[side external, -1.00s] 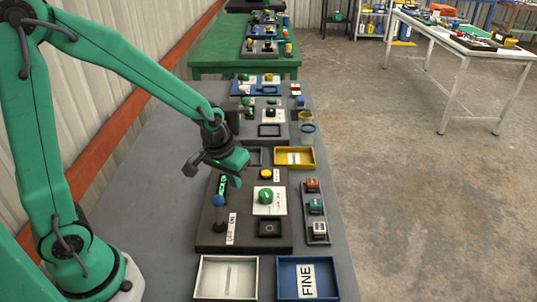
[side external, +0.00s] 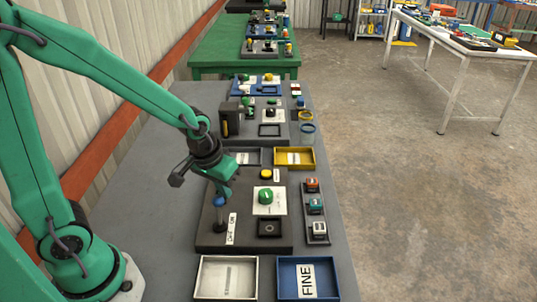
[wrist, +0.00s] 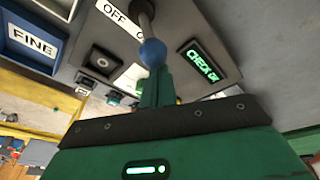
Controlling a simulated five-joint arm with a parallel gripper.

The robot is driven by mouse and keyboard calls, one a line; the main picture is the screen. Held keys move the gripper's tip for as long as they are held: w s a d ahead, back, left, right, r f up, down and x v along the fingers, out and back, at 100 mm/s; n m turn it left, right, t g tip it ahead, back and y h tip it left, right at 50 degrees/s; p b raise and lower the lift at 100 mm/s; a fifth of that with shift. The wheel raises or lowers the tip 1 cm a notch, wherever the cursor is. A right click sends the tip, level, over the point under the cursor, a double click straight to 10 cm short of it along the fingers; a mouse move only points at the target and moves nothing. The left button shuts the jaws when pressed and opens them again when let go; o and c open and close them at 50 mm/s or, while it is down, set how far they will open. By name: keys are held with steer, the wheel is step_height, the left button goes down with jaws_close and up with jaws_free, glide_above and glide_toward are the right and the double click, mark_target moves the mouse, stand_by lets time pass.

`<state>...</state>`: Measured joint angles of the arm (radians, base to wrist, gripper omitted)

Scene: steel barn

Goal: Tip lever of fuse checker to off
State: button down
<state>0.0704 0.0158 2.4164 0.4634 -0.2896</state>
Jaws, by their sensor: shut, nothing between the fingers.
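The fuse checker (side external: 207,241) is a dark panel on the near bench. Its lever stands at its left side, with a blue ball knob (side external: 219,201) that also shows in the wrist view (wrist: 153,53). Beside the lever is a white OFF/ON label (side external: 231,229). In the wrist view the panel's display (wrist: 201,62) reads CHECK ON in green. My gripper (side external: 223,188) is shut and empty, pointing down right at the ball. In the wrist view its green fingers (wrist: 158,90) are just by the ball; I cannot tell whether they touch.
The panel also has a green knob (side external: 265,196) and a yellow button (side external: 265,174). A rack (side external: 317,239) of small blocks lies on its right. A white tray (side external: 199,278) and a blue FINE tray (side external: 287,263) are in front; a yellow tray (side external: 310,164) is behind.

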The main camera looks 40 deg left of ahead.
steer(key=shift+s+d+r, duration=0.2)
steer(key=shift+s+d, duration=0.15)
stand_by(0.4)
steer(key=shift+s+d+r, duration=0.2)
steer(key=shift+s+d, duration=0.35)
steer(key=s+d, duration=0.2)
steer(key=shift+s+d, duration=0.3)
steer(key=shift+s+d+f, duration=0.15)
steer(key=shift+s+d, duration=0.15)
steer(key=shift+s, duration=0.2)
steer(key=shift+w+f, duration=0.1)
steer(key=shift+f, duration=0.05)
steer(key=shift+w+a+f, duration=0.25)
steer(key=shift+w+a, duration=0.1)
steer(key=shift+a, duration=0.15)
